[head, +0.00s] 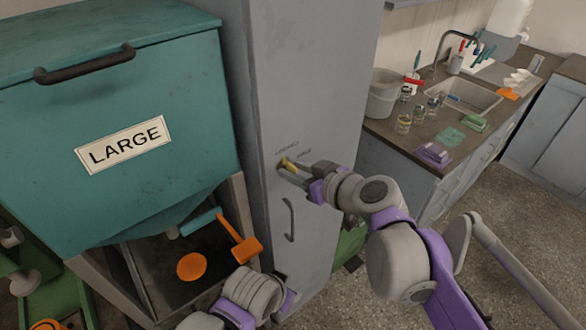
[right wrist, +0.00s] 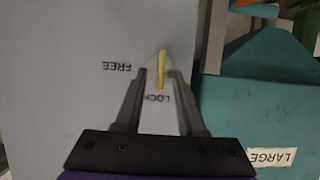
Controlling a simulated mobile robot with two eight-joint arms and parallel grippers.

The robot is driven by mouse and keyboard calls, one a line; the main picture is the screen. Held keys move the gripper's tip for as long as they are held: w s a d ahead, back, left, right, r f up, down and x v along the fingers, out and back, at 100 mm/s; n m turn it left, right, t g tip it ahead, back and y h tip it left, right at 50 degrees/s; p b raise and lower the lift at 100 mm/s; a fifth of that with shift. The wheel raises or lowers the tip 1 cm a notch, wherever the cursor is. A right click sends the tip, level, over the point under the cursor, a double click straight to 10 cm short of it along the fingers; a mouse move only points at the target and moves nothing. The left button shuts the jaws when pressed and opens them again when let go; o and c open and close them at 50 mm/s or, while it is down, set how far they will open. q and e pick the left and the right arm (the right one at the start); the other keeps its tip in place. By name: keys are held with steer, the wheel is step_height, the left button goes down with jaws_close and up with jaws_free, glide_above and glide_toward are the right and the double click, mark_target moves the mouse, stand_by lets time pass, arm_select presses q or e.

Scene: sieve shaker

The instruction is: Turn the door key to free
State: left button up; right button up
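The yellow door key (head: 288,163) sits in the face of the tall grey cabinet door (head: 305,90). In the right wrist view the key (right wrist: 162,68) is upright in the picture, its lower end toward the LOCK label (right wrist: 155,98). The FREE label (right wrist: 117,67) is to its left. My right gripper (right wrist: 162,78) has its fingers on either side of the key, with narrow gaps seeming to show; firm contact cannot be made out. In the head view the right gripper (head: 292,172) is at the key. My left gripper (head: 285,298) is low by the cabinet, its fingers mostly hidden.
A dark door handle (head: 289,220) is below the key. A teal bin marked LARGE (head: 125,145) stands at left, with an orange-ended tool (head: 245,249) under it. A counter with a sink (head: 465,97), a grey bucket (head: 383,95) and jars is at right. Floor is open in front.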

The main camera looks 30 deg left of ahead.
steer(key=shift+w+a+f, duration=0.2)
steer(key=shift+a+f, duration=0.05)
steer(key=shift+a, duration=0.25)
jaws_close()
